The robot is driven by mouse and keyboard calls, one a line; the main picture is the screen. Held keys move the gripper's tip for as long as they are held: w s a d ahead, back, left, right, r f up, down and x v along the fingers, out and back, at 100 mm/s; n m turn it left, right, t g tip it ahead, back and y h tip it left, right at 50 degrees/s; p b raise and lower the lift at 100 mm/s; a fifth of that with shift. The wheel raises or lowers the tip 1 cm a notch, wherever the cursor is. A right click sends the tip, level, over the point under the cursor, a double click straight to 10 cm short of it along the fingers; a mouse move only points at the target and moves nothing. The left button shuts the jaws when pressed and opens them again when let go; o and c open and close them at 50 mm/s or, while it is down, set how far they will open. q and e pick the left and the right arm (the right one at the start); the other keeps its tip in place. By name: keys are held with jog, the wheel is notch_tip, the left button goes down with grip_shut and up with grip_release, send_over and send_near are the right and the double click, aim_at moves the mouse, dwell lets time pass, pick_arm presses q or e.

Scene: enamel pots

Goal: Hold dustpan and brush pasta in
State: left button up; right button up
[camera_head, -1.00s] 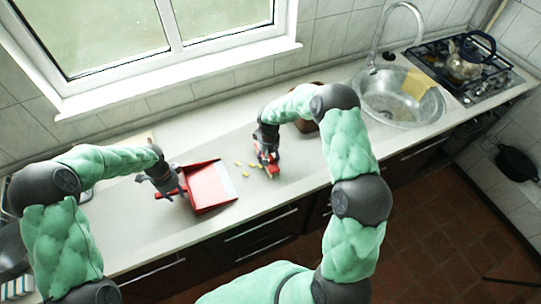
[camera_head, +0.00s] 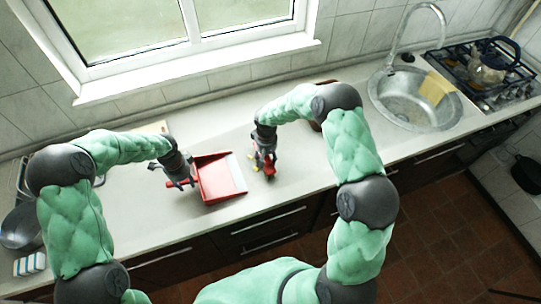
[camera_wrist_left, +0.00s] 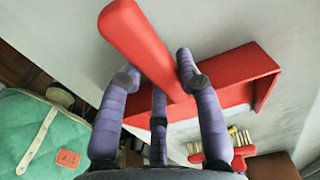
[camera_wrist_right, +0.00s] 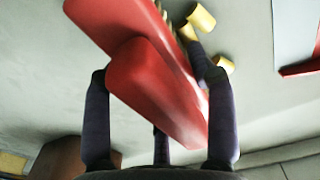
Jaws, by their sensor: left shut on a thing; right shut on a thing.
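The red dustpan (camera_head: 214,180) lies on the counter with its pale lip facing right. My left gripper (camera_head: 182,178) is shut on its handle, which also shows in the left wrist view (camera_wrist_left: 140,42). My right gripper (camera_head: 265,160) is shut on the red brush (camera_head: 269,171), just right of the dustpan lip. The brush body fills the middle of the right wrist view (camera_wrist_right: 150,80), with part of its bristles hidden. Yellow pasta pieces (camera_head: 252,156) lie on the counter between brush and dustpan; two pieces (camera_wrist_right: 202,18) show clearly beside the brush in the right wrist view.
The grey counter (camera_head: 135,215) is clear in front of the dustpan. A sink (camera_head: 410,98) and a gas hob with a kettle (camera_head: 487,65) are at the right. A brown object (camera_head: 316,126) stands behind my right arm. The window wall bounds the back.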

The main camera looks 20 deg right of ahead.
aim_at(225, 176)
jog(key=shift+s+a, duration=0.1)
jog(key=shift+a, duration=3.45)
jog(key=shift+a, duration=0.1)
jog(key=shift+s+a, duration=0.15)
jog(key=shift+a, duration=1.8)
jog(key=shift+a, duration=0.1)
jog(key=shift+a+r, duration=0.1)
jog(key=shift+a, duration=1.75)
jog(key=shift+r, duration=0.1)
jog(key=shift+a, duration=1.15)
